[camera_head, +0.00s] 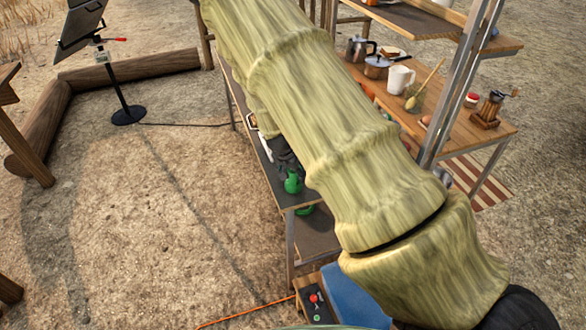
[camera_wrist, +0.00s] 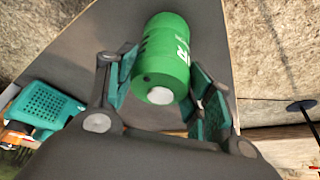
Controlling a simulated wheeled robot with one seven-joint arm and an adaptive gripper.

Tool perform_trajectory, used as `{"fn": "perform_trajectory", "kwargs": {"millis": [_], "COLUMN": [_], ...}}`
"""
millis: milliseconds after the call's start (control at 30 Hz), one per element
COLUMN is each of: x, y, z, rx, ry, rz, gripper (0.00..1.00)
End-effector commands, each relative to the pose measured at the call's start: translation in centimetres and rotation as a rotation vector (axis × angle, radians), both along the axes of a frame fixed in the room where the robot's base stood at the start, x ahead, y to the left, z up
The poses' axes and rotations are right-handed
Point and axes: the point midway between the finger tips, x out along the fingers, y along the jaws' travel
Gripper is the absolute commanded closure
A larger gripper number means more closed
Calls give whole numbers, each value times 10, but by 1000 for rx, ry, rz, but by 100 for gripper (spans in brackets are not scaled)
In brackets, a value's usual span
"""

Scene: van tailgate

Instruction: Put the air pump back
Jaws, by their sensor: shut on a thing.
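In the wrist view my gripper (camera_wrist: 165,95) has its fingers on both sides of a green cylinder (camera_wrist: 168,55) with white lettering and a white round end. The cylinder is held over or against a dark grey surface; I cannot tell whether it touches it. It may be the air pump, but its full shape is hidden. In the head view my arm covers much of the middle. Dark parts that look like my gripper (camera_head: 286,163) show at its left edge, above a green thing (camera_head: 293,183) at the dark shelf top (camera_head: 297,200).
A teal perforated object (camera_wrist: 45,108) is at the left of the wrist view. A stand (camera_head: 128,115) is on open ground at left.

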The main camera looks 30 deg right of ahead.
Motion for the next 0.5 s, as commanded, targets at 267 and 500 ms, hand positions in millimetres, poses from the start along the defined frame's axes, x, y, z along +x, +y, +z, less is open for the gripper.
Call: {"fn": "perform_trajectory", "kwargs": {"millis": [267, 500], "x": [0, 0], "y": [0, 0], "z": [-1, -3], "rx": [0, 0], "ry": [-1, 0], "rz": [0, 1], "gripper": [86, 26]}}
